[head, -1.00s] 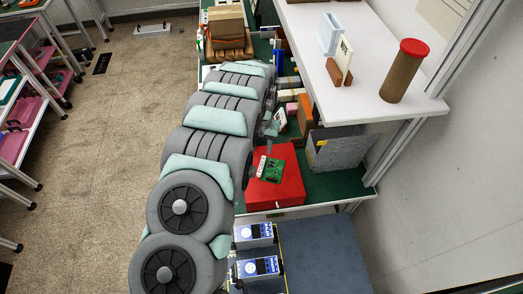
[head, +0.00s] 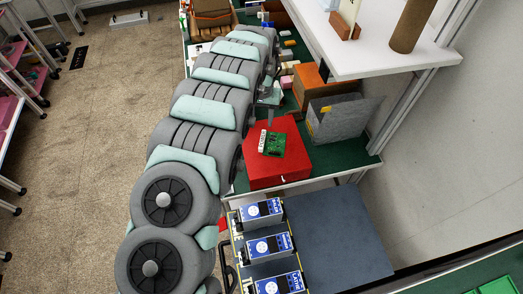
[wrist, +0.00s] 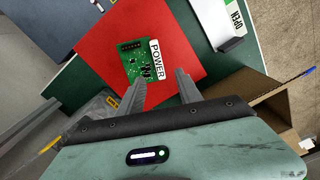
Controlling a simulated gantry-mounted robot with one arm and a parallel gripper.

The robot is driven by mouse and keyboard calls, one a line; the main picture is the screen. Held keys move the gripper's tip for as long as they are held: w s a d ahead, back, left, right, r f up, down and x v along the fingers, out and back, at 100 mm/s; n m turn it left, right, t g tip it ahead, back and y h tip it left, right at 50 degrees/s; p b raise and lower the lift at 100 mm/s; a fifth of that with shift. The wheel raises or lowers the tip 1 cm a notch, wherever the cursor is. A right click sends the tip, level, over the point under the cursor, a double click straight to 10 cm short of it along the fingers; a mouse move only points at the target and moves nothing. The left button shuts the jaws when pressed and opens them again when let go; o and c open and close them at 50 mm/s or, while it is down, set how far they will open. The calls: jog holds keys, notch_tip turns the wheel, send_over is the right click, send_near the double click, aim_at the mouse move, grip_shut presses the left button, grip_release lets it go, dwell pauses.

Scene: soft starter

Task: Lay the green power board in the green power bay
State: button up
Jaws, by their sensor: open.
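The green power board (head: 273,144) lies on a red box or block (head: 290,168) on the green-topped bench. In the wrist view the board (wrist: 143,62) has a white label reading POWER along one edge and a black connector. My gripper (wrist: 161,78) is open and empty, with the board beyond its fingertips and not between them. In the head view my gripper (head: 270,112) is just behind the board, partly hidden by my arm. I cannot pick out a green power bay in either view.
Several blue-and-white labelled units (head: 261,213) stand in front of the bench beside a dark blue-grey surface (head: 335,232). A grey box (head: 340,119) is right of the red block. A white shelf (head: 375,55) overhangs the bench. An open cardboard box (wrist: 250,92) shows in the wrist view.

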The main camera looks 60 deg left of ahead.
jog(key=p, duration=0.1)
send_over(262, 139)
jog(key=shift+w+a+f, duration=0.1)
jog(key=shift+f, duration=1.4)
jog(key=shift+w+a+f, duration=0.1)
jog(key=shift+f, duration=1.4)
jog(key=shift+s+d+f+p, duration=0.1)
jog(key=shift+d+f+p, duration=0.1)
jog(key=shift+f, duration=0.4)
jog(key=shift+d+f+p, duration=0.1)
jog(key=shift+f+p, duration=0.05)
jog(key=shift+f, duration=0.45)
jog(key=shift+f+b, duration=0.3)
jog(key=shift+f, duration=0.4)
jog(key=shift+a+f, duration=0.1)
jog(key=shift+f, duration=0.3)
jog(key=shift+c, duration=0.3)
grip_shut()
